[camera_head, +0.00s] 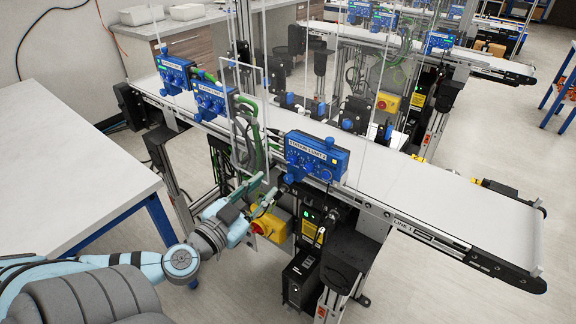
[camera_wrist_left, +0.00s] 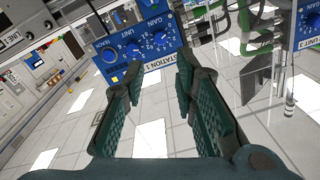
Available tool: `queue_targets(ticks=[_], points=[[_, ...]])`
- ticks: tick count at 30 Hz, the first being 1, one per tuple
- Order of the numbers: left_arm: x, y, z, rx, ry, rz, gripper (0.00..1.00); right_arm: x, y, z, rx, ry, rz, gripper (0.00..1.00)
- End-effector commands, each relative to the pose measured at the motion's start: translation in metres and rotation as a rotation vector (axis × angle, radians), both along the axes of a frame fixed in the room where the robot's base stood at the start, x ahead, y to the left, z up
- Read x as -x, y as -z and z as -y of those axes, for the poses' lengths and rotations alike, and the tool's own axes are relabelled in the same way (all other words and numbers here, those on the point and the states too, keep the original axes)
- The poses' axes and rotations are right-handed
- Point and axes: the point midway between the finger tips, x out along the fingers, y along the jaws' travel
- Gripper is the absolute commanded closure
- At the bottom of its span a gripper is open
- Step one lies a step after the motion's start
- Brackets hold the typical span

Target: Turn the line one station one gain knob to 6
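My left gripper (camera_head: 262,190) is in front of line 1, below and left of the nearest blue control box (camera_head: 318,156). In the left wrist view its two green fingers (camera_wrist_left: 157,85) stand apart, with nothing between them. Beyond the fingertips is a blue control box (camera_wrist_left: 125,62) marked STATION 1. It carries round dials with numbers and a GAIN label; a gain knob (camera_wrist_left: 161,40) sits near that label. The knob's exact setting is too small to read. The fingers are apart from the box. My right gripper is out of view.
Two more blue boxes (camera_head: 173,74) (camera_head: 213,100) stand along the line 1 conveyor (camera_head: 420,195). A clear panel (camera_head: 243,110) rises beside the gripper. A yellow box with a red button (camera_head: 268,226) is just below it. A white table (camera_head: 65,150) stands left.

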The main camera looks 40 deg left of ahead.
Motion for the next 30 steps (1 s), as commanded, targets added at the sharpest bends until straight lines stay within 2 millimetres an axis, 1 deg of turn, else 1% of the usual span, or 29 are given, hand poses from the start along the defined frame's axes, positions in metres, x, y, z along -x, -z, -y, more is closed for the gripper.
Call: queue_targets(ticks=[1,5,6,9,12,16,23,24,28,29,30], points=[[-0.014,0.004,-0.002,0.005,-0.004,0.008,0.74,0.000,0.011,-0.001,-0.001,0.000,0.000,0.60],[-0.053,0.002,-0.004,0.010,-0.005,0.011,0.74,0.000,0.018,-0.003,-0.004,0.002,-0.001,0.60],[-0.064,0.001,-0.006,0.010,-0.009,0.006,0.74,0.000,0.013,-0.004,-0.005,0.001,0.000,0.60],[-0.086,-0.001,-0.006,0.010,-0.005,0.005,0.74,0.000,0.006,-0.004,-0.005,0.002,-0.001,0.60],[-0.099,-0.001,-0.007,0.006,-0.003,0.000,0.74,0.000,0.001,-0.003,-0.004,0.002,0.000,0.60],[-0.107,0.000,-0.007,0.005,-0.001,0.001,0.74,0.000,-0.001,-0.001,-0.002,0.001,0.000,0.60],[-0.108,0.002,-0.007,0.002,0.000,0.000,0.74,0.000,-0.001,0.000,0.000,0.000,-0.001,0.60],[-0.108,0.002,-0.007,0.001,0.000,0.000,0.77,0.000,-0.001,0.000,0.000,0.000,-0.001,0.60],[-0.108,0.002,-0.007,0.001,0.000,-0.001,0.98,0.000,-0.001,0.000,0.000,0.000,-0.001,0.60],[-0.108,0.002,-0.007,0.001,0.000,-0.001,1.00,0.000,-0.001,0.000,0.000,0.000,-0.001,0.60],[-0.108,0.002,-0.007,0.001,0.000,-0.001,1.00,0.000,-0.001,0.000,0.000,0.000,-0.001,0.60]])
